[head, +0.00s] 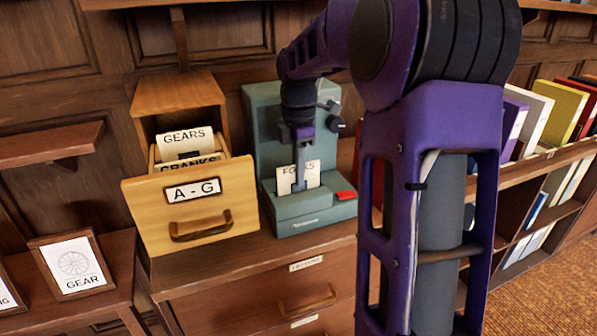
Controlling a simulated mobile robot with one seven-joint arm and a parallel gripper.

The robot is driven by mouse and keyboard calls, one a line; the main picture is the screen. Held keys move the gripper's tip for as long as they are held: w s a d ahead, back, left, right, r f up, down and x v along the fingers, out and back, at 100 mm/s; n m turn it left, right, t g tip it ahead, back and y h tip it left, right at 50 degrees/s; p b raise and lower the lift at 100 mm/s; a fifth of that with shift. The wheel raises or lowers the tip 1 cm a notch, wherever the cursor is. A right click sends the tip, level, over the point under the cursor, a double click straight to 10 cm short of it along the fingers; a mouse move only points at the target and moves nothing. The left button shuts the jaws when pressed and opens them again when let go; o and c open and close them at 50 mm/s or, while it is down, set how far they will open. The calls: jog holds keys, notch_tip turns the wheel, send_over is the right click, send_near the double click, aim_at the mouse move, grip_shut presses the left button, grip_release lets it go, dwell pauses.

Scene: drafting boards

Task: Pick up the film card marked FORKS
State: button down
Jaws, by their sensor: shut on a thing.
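The white film card marked FORKS (312,177) stands upright in a grey-green machine (310,206) on the wooden cabinet. My gripper (299,183) is in front of the card and shut on it. Its finger covers the middle of the lettering. The card's lower edge is at the machine's slot; I cannot tell whether it is still inside. My purple arm hides the area to the right of the machine.
An open wooden drawer labelled A - G (192,208) stands left of the machine, holding cards marked GEARS (187,141) and CRANKS (180,167). A framed GEAR picture (74,263) is at lower left. Shelves of books (560,108) are at right.

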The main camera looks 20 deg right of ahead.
jog(key=shift+r+p, duration=0.35)
jog(key=shift+p, duration=0.15)
notch_tip(320, 180, up, 8)
jog(key=p, duration=0.6)
jog(key=shift+f, duration=0.2)
jog(key=shift+r, duration=2.2)
